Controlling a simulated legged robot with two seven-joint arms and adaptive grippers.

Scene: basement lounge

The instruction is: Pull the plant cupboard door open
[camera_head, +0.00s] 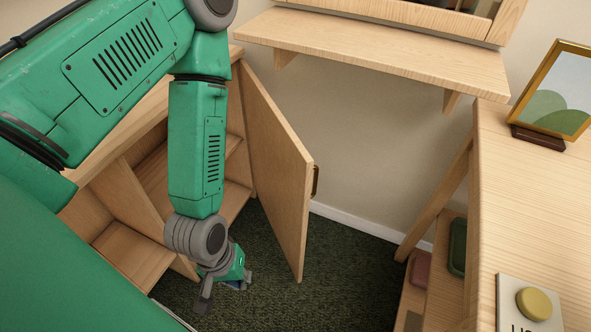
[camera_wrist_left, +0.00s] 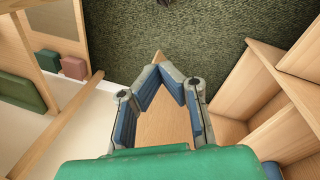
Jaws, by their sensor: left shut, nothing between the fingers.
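The wooden cupboard (camera_head: 128,258) stands at the left in the head view, with open shelves. Its door (camera_head: 277,165) stands swung well out from the cupboard, with a brass-coloured handle (camera_head: 316,181) on its far face. My left gripper (camera_head: 224,288) hangs low on the open side of the cupboard, left of the door and apart from the handle. In the left wrist view, the gripper's blue-padded fingers (camera_wrist_left: 160,58) meet at the tips with nothing held. A wooden panel, likely the door (camera_wrist_left: 165,130), shows between the fingers. My right gripper is out of view.
A wall shelf (camera_head: 370,62) juts out above the door. A desk (camera_head: 545,210) at the right holds a picture frame (camera_head: 553,95) and a panel with a yellow button (camera_head: 534,304). Dark green carpet (camera_head: 345,270) lies clear between door and desk.

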